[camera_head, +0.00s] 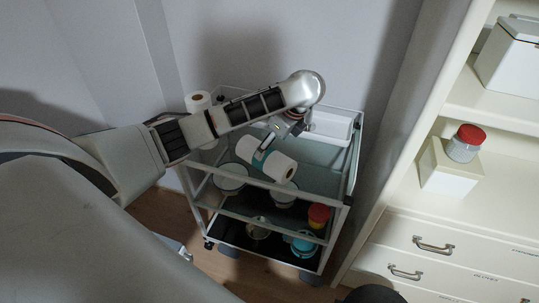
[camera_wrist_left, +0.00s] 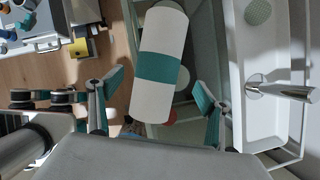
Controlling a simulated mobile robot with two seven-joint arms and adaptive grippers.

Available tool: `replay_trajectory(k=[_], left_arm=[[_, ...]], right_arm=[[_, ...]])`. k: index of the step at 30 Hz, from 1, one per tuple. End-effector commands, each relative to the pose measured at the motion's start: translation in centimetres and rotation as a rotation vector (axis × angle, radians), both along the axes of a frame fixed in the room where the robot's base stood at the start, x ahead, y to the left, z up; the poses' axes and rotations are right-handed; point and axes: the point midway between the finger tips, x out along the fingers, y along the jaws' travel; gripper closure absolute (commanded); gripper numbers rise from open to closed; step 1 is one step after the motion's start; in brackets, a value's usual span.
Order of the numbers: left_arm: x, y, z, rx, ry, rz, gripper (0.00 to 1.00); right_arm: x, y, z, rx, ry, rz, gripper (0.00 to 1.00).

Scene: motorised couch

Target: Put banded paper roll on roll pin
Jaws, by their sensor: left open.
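The banded paper roll (camera_head: 281,168), white with a teal band, lies tilted on its side at the upper level of a white cart. It also shows in the left wrist view (camera_wrist_left: 160,65). My left gripper (camera_head: 270,141) is over the cart beside the roll. In the left wrist view its teal-padded fingers (camera_wrist_left: 156,100) are spread to either side of the roll's near end, with gaps. A metal rod (camera_wrist_left: 285,93) juts over a white tray at right; I cannot tell if it is the roll pin. My right gripper is not in view.
A plain white roll (camera_head: 198,102) stands at the cart's back left. The white tray (camera_head: 331,125) is at the back right. Lower down are bowls, a red-lidded jar (camera_head: 318,214) and a teal container (camera_head: 303,243). Cart rails surround the roll. A shelf unit (camera_head: 480,225) stands right.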

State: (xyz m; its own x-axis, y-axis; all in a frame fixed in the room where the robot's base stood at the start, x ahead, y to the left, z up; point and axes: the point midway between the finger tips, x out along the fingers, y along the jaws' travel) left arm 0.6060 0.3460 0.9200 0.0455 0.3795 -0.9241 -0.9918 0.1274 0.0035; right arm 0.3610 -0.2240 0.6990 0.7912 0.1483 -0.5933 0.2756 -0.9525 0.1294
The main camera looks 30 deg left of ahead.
Motion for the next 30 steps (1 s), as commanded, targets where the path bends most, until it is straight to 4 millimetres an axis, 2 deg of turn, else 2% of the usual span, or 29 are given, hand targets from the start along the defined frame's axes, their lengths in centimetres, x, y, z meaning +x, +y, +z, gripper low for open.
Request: replay_trajectory(k=[8,18,27,28,30], left_arm=[[0.1,0.7,-1.8,0.0,0.001,0.0,0.23],[0.3,2.5,-5.6,0.0,0.001,0.0,0.23],[0.4,2.7,-6.0,0.001,-0.001,-0.001,0.23],[0.4,2.7,-6.0,0.001,-0.001,-0.001,0.25],[0.4,2.7,-6.0,0.001,-0.001,-0.001,0.44]], right_arm=[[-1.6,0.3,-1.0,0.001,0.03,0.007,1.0],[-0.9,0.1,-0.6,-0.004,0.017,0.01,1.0],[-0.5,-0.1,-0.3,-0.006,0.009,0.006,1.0],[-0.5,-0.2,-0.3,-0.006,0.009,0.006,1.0],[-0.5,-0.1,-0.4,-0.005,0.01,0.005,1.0]])
